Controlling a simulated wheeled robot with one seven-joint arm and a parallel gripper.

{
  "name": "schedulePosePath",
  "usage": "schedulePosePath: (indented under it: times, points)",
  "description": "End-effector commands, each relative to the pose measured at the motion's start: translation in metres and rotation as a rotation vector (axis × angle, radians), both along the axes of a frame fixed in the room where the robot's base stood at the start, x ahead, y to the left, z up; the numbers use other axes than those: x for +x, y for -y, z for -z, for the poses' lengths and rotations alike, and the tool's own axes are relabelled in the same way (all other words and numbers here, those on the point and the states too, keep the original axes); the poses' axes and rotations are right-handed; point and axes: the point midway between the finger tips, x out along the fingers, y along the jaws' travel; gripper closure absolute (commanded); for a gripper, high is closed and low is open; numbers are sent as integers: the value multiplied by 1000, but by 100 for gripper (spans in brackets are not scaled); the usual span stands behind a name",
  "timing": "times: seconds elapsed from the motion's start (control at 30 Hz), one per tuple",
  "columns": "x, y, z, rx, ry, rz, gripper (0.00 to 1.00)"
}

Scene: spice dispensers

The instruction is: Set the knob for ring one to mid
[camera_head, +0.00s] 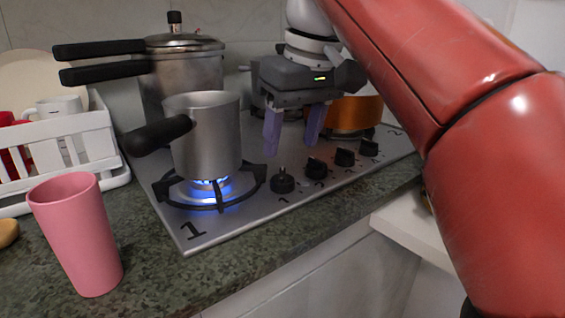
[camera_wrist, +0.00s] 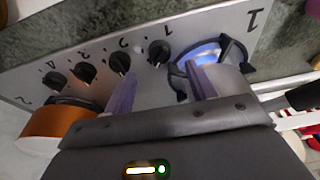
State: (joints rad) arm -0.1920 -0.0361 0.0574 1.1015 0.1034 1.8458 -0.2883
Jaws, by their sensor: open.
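The stove's nearest black knob (camera_head: 282,180), on the ring one end of the knob row, stands in front of the lit ring one burner (camera_head: 218,207). Blue flame shows under a steel saucepan (camera_head: 205,140). A large "1" is printed at that corner. My gripper (camera_head: 292,145) is open and empty, fingers pointing down, above and behind this knob. In the wrist view the same knob (camera_wrist: 159,53) appears between the lines of the two purple fingers (camera_wrist: 161,70), beyond their tips and not touched. The knob's exact setting is too small to read.
Three more knobs (camera_head: 345,157) continue right along the hob (camera_head: 250,213). A tall pot (camera_head: 185,65) and an orange pot (camera_head: 356,113) stand behind. The saucepan's black handle (camera_head: 158,135) points left. A pink cup (camera_head: 78,235) and white rack (camera_head: 95,135) are left.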

Motion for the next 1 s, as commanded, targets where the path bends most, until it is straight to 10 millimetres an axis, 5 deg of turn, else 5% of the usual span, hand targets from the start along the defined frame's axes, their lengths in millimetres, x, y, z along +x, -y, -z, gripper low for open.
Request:
schedulePosePath:
  times: [0.2, 0.4, 0.67, 1.0]
  points:
    - [12, 13, -2, 68, 12, -535, 43]
    - [16, 18, -5, 112, 73, -838, 43]
    - [16, 15, 4, 122, 93, -913, 43]
    - [17, -4, 50, 121, 91, -912, 43]
